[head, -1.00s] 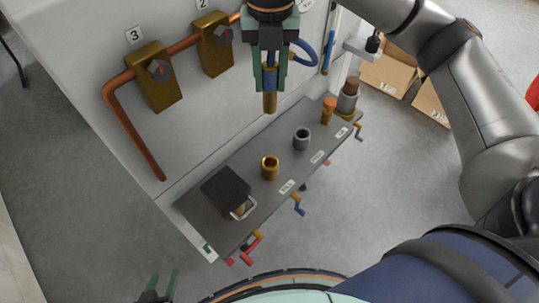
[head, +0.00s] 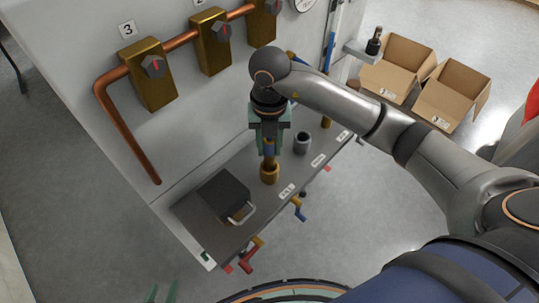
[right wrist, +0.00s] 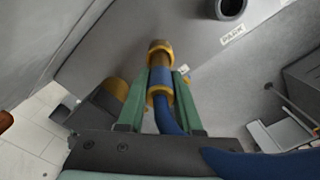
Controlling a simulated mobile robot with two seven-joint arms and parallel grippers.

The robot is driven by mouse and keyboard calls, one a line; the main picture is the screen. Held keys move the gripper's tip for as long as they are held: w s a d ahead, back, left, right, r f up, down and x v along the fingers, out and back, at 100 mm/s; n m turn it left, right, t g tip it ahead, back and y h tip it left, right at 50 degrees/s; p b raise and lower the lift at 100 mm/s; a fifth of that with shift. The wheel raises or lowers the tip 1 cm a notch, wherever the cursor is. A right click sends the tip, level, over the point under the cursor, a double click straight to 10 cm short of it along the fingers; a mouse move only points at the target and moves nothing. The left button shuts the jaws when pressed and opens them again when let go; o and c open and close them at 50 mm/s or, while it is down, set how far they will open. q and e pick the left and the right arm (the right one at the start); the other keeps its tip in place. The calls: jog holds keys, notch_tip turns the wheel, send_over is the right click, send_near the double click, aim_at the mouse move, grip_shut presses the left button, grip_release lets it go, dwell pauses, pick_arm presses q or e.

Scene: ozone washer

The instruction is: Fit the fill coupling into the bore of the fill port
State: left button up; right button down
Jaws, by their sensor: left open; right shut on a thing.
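The fill coupling (head: 269,155), with a blue sleeve and brass parts, is held pointing down over the shelf. My right gripper (head: 269,149) is shut on it. The brass fill port (head: 270,175) stands upright on the shelf by a label, directly below the coupling. The nozzle's lower end meets the port's mouth in the head view; I cannot tell how far it is inside the bore. In the right wrist view, the coupling (right wrist: 159,78) sits between the green fingers, its tip overlapping a brass ring (right wrist: 160,46). My left gripper (head: 161,293) is open and empty at the bottom edge.
A dark box with a handle (head: 223,196) stands left of the port, and a grey ring-shaped park socket (head: 302,143) to the right. Coloured valve handles (head: 299,210) stick out along the shelf's front. Brass valve blocks (head: 149,75) hang on the wall behind.

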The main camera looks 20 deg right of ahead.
aim_at(270, 157)
jog(key=shift+f, duration=1.95)
jog(key=shift+f, duration=0.1)
jog(key=shift+f, duration=0.15)
jog(key=c, duration=0.6)
grip_release()
notch_tip(270, 157, up, 12)
jog(key=shift+r, duration=0.25)
